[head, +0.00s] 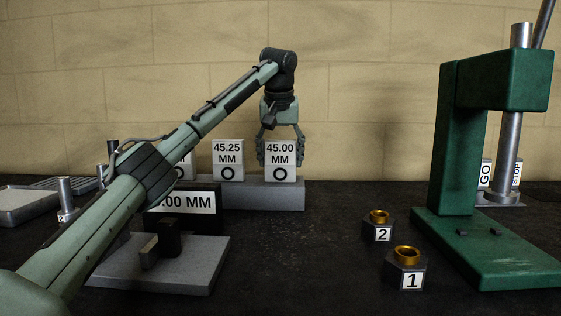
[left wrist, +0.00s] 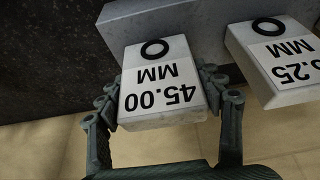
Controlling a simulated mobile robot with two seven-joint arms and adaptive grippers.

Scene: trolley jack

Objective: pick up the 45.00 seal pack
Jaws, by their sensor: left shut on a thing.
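The 45.00 seal pack (head: 280,161) is a white block marked 45.00 MM with a black ring, at the right end of a grey step (head: 296,196). My left gripper (head: 281,150) has come down over it from above and is shut on its two sides. In the left wrist view the pack (left wrist: 157,85) sits between the fingers of my left gripper (left wrist: 165,95), upside down in that picture. I cannot tell whether the pack still touches the step. My right gripper is not in view.
The 45.25 pack (head: 228,160) stands close to the left; another pack is mostly hidden behind my arm. A black sign (head: 185,200) and a grey plate fixture (head: 190,275) are in front. Numbered blocks 2 (head: 379,227) and 1 (head: 405,270) and a green press (head: 454,140) stand right.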

